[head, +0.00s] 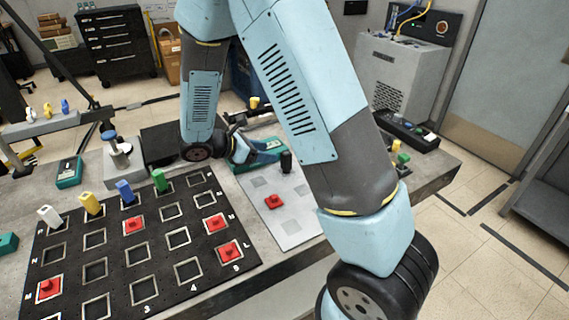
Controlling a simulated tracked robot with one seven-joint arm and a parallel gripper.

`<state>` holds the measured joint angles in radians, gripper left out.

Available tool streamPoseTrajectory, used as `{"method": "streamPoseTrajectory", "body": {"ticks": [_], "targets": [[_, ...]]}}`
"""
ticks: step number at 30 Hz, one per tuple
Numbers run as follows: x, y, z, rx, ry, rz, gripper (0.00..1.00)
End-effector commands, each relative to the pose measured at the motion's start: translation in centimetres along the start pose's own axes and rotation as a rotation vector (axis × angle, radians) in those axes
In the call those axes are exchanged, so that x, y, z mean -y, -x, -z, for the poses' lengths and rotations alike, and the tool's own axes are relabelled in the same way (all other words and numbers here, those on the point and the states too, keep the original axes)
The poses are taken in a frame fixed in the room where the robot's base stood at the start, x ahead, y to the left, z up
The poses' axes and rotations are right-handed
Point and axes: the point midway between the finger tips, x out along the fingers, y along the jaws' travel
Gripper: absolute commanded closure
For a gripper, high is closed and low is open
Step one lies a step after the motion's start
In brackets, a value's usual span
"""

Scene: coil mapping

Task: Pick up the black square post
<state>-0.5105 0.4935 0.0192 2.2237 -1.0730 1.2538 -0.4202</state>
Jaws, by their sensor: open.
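A small black post (286,161) stands upright near the far edge of a light grey plate (293,234). It is too small to tell the shape of its top. My gripper (264,155) is at the end of my light-blue arm, low over the far side of the plate, just left of the post. Its fingers are small and hard to make out. I cannot tell whether they touch the post. No held object shows in it.
A black board (205,284) with square pockets lies left of the plate, with white, yellow, blue and green posts along its far row and several red pieces. A red piece (275,201) sits on the plate. Teal boxes (69,173) lie at the left.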

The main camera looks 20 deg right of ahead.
Motion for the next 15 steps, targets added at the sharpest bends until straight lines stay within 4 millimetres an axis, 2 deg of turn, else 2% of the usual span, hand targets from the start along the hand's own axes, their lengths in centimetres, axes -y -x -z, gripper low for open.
{"method": "streamPoseTrajectory", "body": {"ticks": [3, 6, 15], "targets": [[0.1, -2.0, 0.0, 0.001, -0.001, 0.003, 0.40], [0.1, -3.1, 0.0, 0.000, 0.000, 0.002, 0.40], [0.1, -4.6, 0.2, -0.001, -0.001, 0.003, 0.40]]}}
